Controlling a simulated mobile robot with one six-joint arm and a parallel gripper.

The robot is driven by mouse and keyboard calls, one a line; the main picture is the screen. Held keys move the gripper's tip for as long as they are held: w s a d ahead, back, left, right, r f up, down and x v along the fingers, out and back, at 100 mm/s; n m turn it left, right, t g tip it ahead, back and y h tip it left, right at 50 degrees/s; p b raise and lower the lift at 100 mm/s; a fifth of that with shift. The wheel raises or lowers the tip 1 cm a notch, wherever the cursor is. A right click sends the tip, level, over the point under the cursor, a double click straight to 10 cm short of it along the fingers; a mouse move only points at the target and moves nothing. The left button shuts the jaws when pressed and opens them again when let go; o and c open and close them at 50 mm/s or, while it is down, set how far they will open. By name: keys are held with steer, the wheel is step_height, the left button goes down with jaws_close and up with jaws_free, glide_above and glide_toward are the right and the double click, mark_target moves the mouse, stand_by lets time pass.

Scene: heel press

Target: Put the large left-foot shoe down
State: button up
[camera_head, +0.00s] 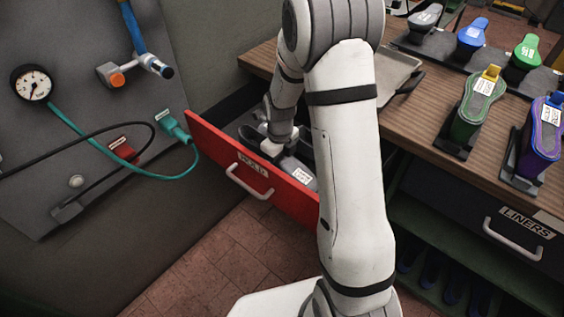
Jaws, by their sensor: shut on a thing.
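My gripper (268,143) reaches down into an open red-fronted drawer (232,163) labelled HOLD. It is shut on a dark grey shoe (291,168) with a white label, whose label end points toward the drawer front. My gripper and arm cover part of the shoe. I cannot tell whether its sole touches the drawer floor, nor read its size or foot side.
A wooden bench (413,119) runs above the drawer, with a grey tray (399,73) and a green shoe (469,110) and purple shoe (541,135) on stands. A closed LINERS drawer (480,220) is below. A gauge (33,84) and hoses hang on the left panel.

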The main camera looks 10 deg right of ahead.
steer(key=shift+f, duration=0.3)
steer(key=shift+f, duration=0.15)
steer(key=o, duration=1.1)
steer(key=shift+c, duration=0.2)
